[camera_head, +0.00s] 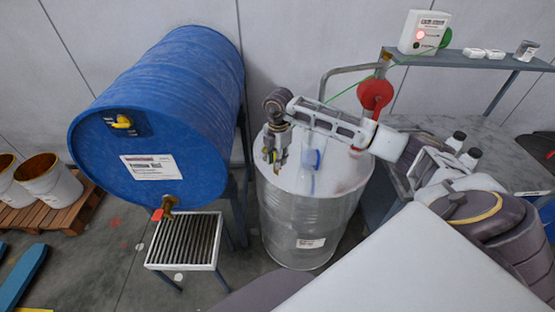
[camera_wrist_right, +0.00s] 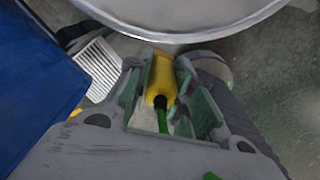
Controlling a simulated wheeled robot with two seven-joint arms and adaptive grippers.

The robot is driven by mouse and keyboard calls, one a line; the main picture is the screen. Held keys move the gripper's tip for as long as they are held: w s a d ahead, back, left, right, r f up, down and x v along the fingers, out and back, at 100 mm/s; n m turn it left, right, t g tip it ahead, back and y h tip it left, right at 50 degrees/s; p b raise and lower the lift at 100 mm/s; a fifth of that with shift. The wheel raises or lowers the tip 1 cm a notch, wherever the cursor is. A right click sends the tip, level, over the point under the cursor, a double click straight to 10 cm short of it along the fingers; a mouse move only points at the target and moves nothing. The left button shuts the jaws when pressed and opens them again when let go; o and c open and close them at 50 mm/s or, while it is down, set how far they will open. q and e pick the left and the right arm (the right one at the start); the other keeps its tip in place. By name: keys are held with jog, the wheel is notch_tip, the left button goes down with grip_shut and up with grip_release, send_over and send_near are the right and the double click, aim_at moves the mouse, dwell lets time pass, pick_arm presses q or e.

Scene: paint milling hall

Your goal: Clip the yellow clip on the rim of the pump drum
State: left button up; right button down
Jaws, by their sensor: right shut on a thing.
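The yellow clip (camera_wrist_right: 161,78) is between the fingers of my right gripper (camera_wrist_right: 165,92), with a green cable (camera_wrist_right: 163,122) running back from it. In the head view my right gripper (camera_head: 275,150) is over the left side of the pale metal pump drum (camera_head: 298,225), shut on the clip, which is hardly visible there. In the wrist view the drum's curved rim (camera_wrist_right: 185,38) passes just beyond the clip's tip. I cannot tell whether they touch. My left gripper is not in view.
A red round part (camera_head: 375,93) stands behind the pump drum. A white box with a red light (camera_head: 424,32) sits on the shelf.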

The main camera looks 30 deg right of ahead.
jog(key=shift+w+n, duration=0.25)
jog(key=shift+n, duration=0.45)
jog(key=shift+a+n, duration=0.15)
jog(key=shift+n, duration=0.35)
jog(key=shift+f, duration=0.15)
jog(key=shift+f+b, duration=1.65)
jog(key=shift+f, duration=0.9)
jog(key=shift+f+b, duration=1.35)
jog(key=shift+f, duration=0.85)
dwell(0.8)
jog(key=shift+r+p, duration=0.75)
jog(key=shift+r, duration=0.4)
